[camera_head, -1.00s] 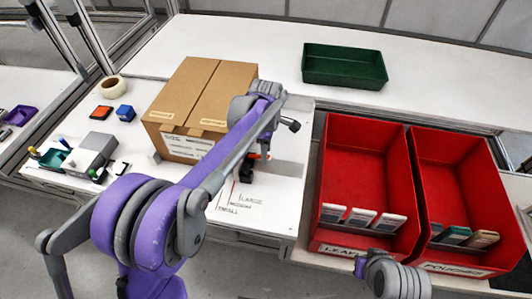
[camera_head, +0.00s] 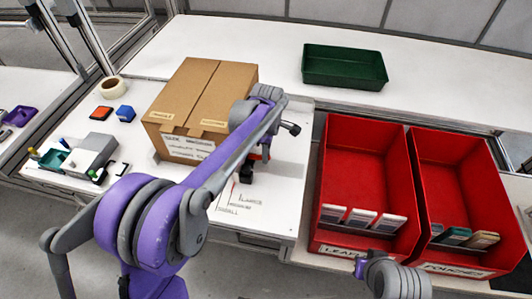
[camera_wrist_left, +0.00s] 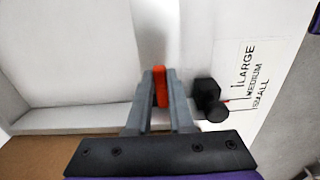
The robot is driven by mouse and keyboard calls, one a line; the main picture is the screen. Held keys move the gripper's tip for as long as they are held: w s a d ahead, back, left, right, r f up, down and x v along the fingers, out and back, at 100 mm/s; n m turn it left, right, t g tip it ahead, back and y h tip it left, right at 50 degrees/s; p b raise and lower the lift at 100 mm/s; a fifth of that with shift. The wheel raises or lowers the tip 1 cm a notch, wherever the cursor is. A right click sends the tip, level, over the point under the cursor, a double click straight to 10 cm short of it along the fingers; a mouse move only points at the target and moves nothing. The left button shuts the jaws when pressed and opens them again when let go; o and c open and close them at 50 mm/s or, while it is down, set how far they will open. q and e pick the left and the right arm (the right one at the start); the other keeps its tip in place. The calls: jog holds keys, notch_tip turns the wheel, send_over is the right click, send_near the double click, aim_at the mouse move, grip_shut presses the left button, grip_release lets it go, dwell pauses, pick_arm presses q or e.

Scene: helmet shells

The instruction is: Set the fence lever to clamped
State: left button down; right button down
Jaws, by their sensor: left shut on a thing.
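The fence lever (camera_wrist_left: 159,86) is a small orange-red bar, seen upright in the left wrist view. The two grey fingers of my left gripper (camera_wrist_left: 160,92) are shut on it, one on each side. In the head view my left forearm and wrist hide most of the gripper and lever; only a bit of red (camera_head: 264,153) shows beside the carton. A black knob (camera_wrist_left: 207,95) sits just right of the fingers, by a scale marked LARGE, MEDIUM, SMALL (camera_wrist_left: 258,75). My right gripper's fingers do not show; only part of that arm shows at the bottom right.
A cardboard carton (camera_head: 200,95) stands just left of the lever. Two red bins (camera_head: 338,180) (camera_head: 432,170) stand to the right, a green tray (camera_head: 343,82) at the back. A grey device (camera_head: 90,154) and small items lie at the left.

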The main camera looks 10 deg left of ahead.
pick_arm(q)
jog(key=shift+d+f+y, duration=0.3)
jog(key=shift+f+y, duration=0.05)
jog(key=shift+y, duration=0.25)
jog(key=shift+f+y+b, duration=0.2)
jog(key=shift+y+b, duration=0.1)
jog(key=shift+y, duration=0.3)
jog(key=c, duration=0.8)
grip_release()
jog(key=v, duration=1)
jog(key=shift+r+p, duration=0.45)
